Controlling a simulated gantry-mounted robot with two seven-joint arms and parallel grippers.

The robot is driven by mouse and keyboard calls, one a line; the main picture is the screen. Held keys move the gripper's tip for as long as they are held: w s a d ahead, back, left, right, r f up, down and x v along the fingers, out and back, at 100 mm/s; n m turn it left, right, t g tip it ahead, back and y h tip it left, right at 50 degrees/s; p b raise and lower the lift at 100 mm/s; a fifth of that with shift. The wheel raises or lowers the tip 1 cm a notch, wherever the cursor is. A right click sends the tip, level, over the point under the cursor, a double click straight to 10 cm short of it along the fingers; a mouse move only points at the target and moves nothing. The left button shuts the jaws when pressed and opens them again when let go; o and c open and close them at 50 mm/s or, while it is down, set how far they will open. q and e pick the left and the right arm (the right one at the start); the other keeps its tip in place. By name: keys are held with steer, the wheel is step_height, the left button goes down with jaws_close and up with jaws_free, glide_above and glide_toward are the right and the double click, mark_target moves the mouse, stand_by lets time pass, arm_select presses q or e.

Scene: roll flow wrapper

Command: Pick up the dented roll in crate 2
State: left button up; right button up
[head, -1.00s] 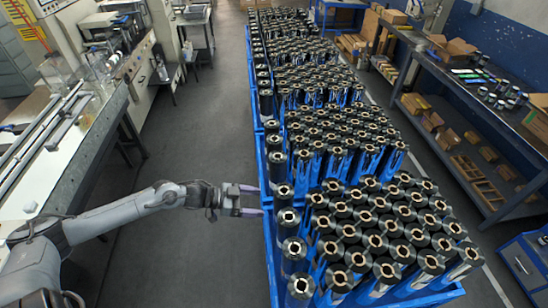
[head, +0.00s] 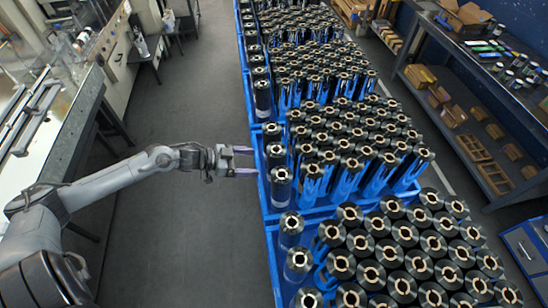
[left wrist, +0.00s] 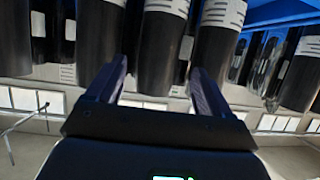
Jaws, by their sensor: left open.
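My left gripper (head: 244,161) points right, its two purple fingers apart and empty, at the left wall of the middle blue crate (head: 261,195). The nearest rolls are black with bright cores: a labelled roll (head: 281,190) and another roll (head: 274,150) just behind it. In the left wrist view the open fingers (left wrist: 158,80) face dark upright rolls with white labels, such as a black roll (left wrist: 160,50). A shiny roll (left wrist: 268,72) stands to the right there. I cannot tell which roll is dented, and no crate number is readable. My right gripper is not in view.
A near crate holds more tightly packed rolls (head: 420,265), and further crates run back in line. Bare grey floor (head: 185,240) lies between the crates and the left machine bench (head: 60,150). A shelved workbench (head: 480,110) stands right of the crates.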

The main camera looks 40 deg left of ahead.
arm_select(q)
steer(key=shift+x, duration=5.35)
steer(key=shift+s+a+f, duration=0.1)
steer(key=shift+f, duration=0.1)
steer(key=c, duration=1.3)
steer(key=shift+r, duration=0.15)
steer(key=shift+c, duration=0.5)
steer(key=shift+r, duration=0.15)
